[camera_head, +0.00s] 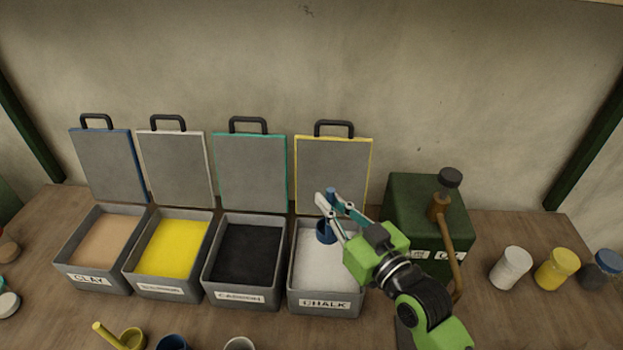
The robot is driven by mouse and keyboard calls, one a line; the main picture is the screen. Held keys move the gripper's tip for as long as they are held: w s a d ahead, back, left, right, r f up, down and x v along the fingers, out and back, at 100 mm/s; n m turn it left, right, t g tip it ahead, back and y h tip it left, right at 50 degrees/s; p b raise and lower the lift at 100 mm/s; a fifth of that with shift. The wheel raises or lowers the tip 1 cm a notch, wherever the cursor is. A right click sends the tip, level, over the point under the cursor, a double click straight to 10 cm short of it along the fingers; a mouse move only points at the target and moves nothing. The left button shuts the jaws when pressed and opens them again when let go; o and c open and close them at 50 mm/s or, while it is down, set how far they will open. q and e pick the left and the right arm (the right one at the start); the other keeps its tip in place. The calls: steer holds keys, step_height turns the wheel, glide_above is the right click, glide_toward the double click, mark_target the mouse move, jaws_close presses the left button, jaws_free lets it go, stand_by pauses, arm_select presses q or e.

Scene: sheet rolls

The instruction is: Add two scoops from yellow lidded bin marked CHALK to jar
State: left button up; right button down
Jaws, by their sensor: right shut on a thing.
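The CHALK bin (326,305) is a grey box with its yellow-edged lid (333,168) standing open behind it, and it holds white powder (310,262). My right gripper (331,203) is over the back of this bin, shut on the upright handle of a blue scoop (326,234). The scoop's cup is over or at the powder; I cannot tell whether it touches or holds any. Which jar the task means is unclear. A white jar (510,268), a yellow jar (556,270) and a dark blue-lidded jar (603,271) stand at the right. My left gripper is not in view.
Open CLAY (90,280), yellow-powder (166,292) and black-powder (241,295) bins stand left of CHALK. A green box with a crank (415,195) is close on the right. A yellow scoop (128,339), blue cup (172,343) and pale cup (240,344) are in front.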

mark_target(328, 243)
steer(key=shift+w+a+f+b, duration=0.25)
steer(key=shift+w+f+b, duration=0.15)
steer(key=shift+f+b, duration=0.15)
steer(key=shift+s+d+f+b, duration=0.25)
steer(key=shift+s+f+b, duration=0.1)
steer(key=shift+f+b, duration=0.2)
steer(key=shift+s+d+f+b, duration=0.2)
steer(key=shift+s+f+b, duration=0.1)
steer(key=shift+f+b, duration=0.25)
step_height(328, 243, down, 3)
steer(key=b, duration=0.3)
steer(key=shift+s+r, duration=0.1)
steer(key=shift+r, duration=0.1)
steer(key=f+b, duration=0.1)
steer(key=f, duration=0.1)
steer(key=f+b, duration=0.3)
steer(key=f, duration=0.2)
steer(key=shift+w+a+f, duration=0.1)
steer(key=shift+w, duration=0.15)
steer(key=shift+f+b, duration=0.6)
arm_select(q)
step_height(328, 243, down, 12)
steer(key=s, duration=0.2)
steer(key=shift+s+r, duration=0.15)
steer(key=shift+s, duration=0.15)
arm_select(e)
steer(key=shift+f, duration=0.15)
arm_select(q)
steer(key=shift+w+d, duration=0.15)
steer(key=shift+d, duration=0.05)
